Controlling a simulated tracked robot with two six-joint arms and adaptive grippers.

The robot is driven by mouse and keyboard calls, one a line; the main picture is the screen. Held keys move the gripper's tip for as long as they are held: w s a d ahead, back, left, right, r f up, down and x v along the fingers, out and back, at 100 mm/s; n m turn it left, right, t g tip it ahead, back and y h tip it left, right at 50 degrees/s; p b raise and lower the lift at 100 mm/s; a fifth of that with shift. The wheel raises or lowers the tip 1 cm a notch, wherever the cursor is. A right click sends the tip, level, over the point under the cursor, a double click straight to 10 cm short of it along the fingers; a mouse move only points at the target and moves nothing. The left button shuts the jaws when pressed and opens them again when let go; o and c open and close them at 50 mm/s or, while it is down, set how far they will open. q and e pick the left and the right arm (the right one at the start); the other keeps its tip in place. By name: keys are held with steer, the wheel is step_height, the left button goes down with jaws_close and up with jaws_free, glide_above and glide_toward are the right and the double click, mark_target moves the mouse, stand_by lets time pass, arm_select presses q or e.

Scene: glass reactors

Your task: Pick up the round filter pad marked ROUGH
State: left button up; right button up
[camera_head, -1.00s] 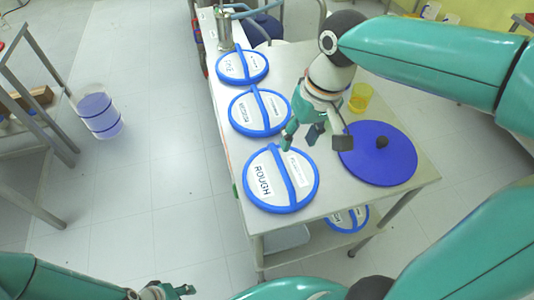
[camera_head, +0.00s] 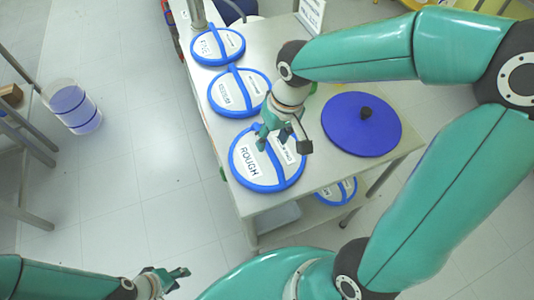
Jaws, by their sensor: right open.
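The round filter pad marked ROUGH (camera_head: 251,173) lies flat at the near end of the table. It is white with a blue rim and a blue bar across its middle. My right gripper (camera_head: 283,150) is over the pad's upper right part, with its fingers apart and nothing between them. I cannot tell whether a fingertip touches the pad. The gripper hides some of the pad's far edge. My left gripper (camera_head: 181,276) is low at the bottom left, away from the table; its jaw state is unclear.
Two similar pads, the middle one (camera_head: 228,94) and the far one (camera_head: 207,46), lie behind on the table (camera_head: 318,179). A blue disc with a dark knob (camera_head: 352,138) lies to the right. Another pad (camera_head: 338,192) is on the shelf below. A clear container (camera_head: 75,108) stands left.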

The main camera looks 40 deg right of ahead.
mark_target(268, 144)
steer(key=f, duration=0.1)
steer(key=w+f, duration=0.1)
steer(key=f, duration=0.1)
steer(key=shift+w+a+f, duration=0.15)
steer(key=shift+a+f, duration=0.05)
steer(key=shift+f, duration=0.05)
steer(key=shift+a+f, duration=0.1)
steer(key=shift+f, duration=0.45)
steer(key=shift+w+f, duration=0.1)
steer(key=shift+f, duration=0.15)
jaws_close()
stand_by(0.3)
